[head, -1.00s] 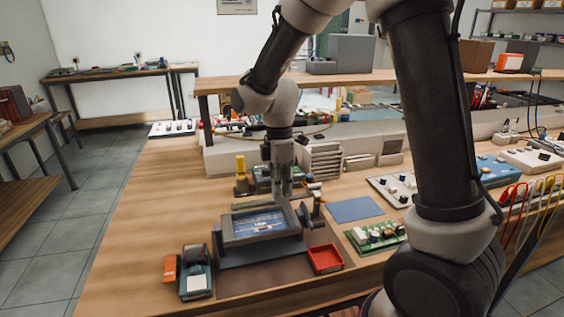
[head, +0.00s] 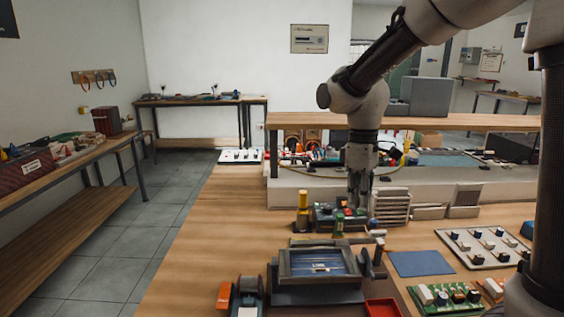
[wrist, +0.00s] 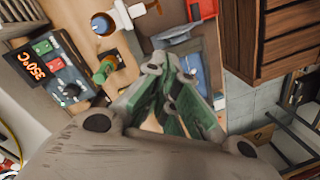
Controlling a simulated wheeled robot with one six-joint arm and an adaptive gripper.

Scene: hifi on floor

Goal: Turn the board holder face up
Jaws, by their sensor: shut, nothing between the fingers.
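The board holder (head: 317,280) stands on the bench at the front centre of the head view. Its dark frame holds a blue panel (head: 318,262) with small white markings, tilted toward the camera. A post with a knob stands at its right side. My gripper (head: 357,207) points down behind and to the right of the holder, apart from it, close to the soldering station. In the wrist view my gripper (wrist: 172,98) has its green-padded fingers together with nothing between them.
The soldering station (head: 335,214) reads 350°C in the wrist view (wrist: 35,65). A yellow-topped post (head: 303,207) is beside it. A blue mat (head: 421,263), a red tray (head: 382,308), a green circuit board (head: 442,298) and an orange-and-grey device (head: 240,296) surround the holder. Bare bench lies left.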

